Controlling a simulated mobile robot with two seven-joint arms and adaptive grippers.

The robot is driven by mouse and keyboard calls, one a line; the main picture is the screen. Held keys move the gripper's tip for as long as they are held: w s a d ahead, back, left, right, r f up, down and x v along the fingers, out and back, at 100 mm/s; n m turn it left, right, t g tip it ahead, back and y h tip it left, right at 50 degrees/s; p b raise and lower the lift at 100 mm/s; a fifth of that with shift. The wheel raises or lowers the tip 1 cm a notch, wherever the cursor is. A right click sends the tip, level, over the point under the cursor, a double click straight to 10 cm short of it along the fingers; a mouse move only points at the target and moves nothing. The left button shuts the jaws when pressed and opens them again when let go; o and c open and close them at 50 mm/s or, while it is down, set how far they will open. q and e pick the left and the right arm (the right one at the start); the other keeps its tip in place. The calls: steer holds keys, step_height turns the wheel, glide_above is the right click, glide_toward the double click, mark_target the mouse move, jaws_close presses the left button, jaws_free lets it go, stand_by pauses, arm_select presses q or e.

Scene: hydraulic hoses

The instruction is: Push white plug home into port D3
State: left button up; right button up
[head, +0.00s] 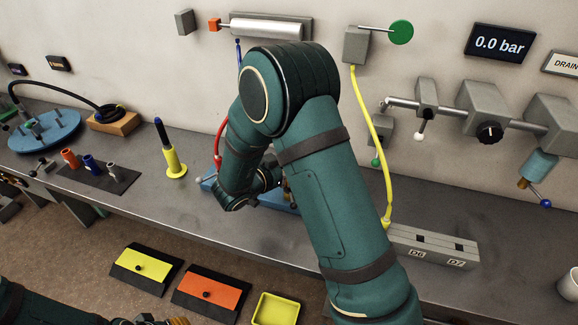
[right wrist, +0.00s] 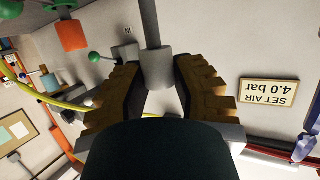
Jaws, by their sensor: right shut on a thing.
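In the right wrist view my right gripper (right wrist: 158,76) is shut, with its ridged tan fingers either side of a pale cylinder, which looks like the white plug (right wrist: 155,64). A thick grey stem runs from it to the top edge. In the head view my right arm bends down to the bench, and the forearm hides this gripper and the plug. A grey block (head: 430,246) on the bench carries labels D6 and D7. I cannot make out port D3. My left gripper (head: 177,321) shows only partly at the bottom edge, its jaw opening unclear.
A blue base (head: 278,200) stands partly behind my right arm. A yellow hose (head: 374,120) hangs from a wall box to the grey block. Red, blue and grey plugs stand on a dark mat (head: 75,176). A yellow post (head: 173,160) stands nearby. The front right bench is mostly clear.

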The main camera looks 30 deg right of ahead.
steer(key=shift+p, duration=0.3)
steer(key=shift+f+b, duration=1)
steer(key=shift+f, duration=0.95)
stand_by(0.3)
steer(key=o, duration=0.9)
steer(key=shift+o, duration=0.2)
steer(key=v, duration=1.2)
steer(key=shift+r, duration=0.1)
